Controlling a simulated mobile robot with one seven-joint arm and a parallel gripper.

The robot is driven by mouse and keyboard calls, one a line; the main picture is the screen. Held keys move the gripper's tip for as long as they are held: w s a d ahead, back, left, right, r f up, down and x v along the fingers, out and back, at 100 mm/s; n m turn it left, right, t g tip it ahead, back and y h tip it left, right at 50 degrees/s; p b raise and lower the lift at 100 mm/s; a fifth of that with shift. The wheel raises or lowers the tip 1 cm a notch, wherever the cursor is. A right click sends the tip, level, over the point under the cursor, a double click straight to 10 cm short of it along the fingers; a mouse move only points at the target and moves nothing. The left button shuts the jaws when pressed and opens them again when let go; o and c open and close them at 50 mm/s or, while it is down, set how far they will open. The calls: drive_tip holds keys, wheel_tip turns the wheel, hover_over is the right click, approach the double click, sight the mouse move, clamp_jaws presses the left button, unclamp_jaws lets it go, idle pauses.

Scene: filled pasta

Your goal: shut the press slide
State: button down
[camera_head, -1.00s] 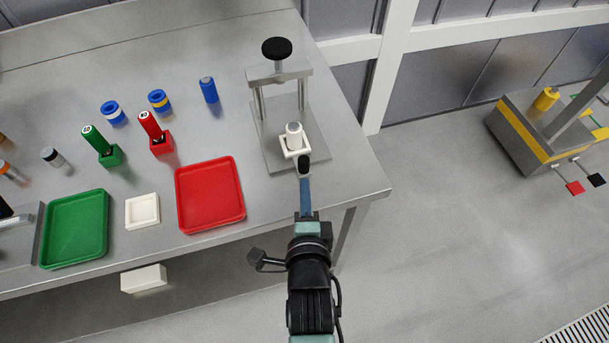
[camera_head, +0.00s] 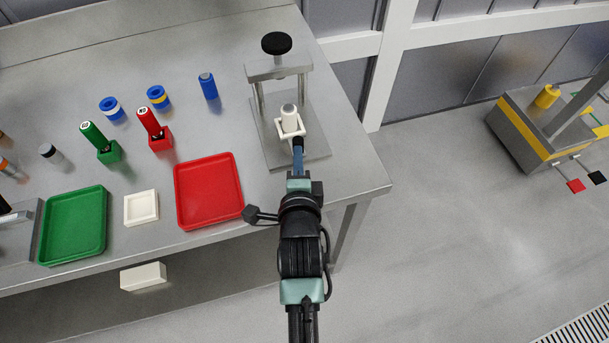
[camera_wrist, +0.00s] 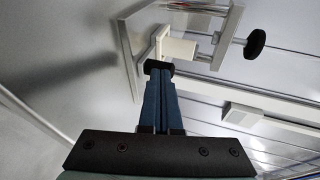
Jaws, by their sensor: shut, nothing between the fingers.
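The press (camera_head: 279,68) stands at the right end of the bench, with a black round knob on top, two posts and a grey base plate. Its white slide (camera_head: 281,133) sits at the front of the frame and carries a white cylinder (camera_head: 289,116) with a grey top. In the wrist view the slide (camera_wrist: 153,46) and cylinder (camera_wrist: 180,48) lie just beyond the fingertips. My gripper (camera_head: 297,146) is shut and empty, its tips at the black handle on the slide's front. The handle (camera_wrist: 157,66) partly hides the tips; I cannot tell if they touch.
A red tray (camera_head: 237,190), a small white tray (camera_head: 155,208) and a green tray (camera_head: 102,225) lie left of the press. Red and green holders with upright tools and several blue cylinders stand behind them. The bench's right edge is close to the press; open floor lies beyond.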

sight(288, 124)
drive_tip(key=w+b, duration=0.1)
drive_tip(key=w, duration=0.1)
drive_tip(key=w+a, duration=0.1)
drive_tip(key=w, duration=0.1)
drive_tip(key=w+b, duration=0.1)
drive_tip(key=w, duration=0.1)
drive_tip(key=shift+w+a+f+b, duration=0.2)
drive_tip(key=shift+a+b, duration=0.15)
drive_tip(key=shift+w+a, duration=0.1)
drive_tip(key=shift+w, duration=0.2)
drive_tip(key=shift+r, duration=0.45)
drive_tip(key=shift+a, duration=0.1)
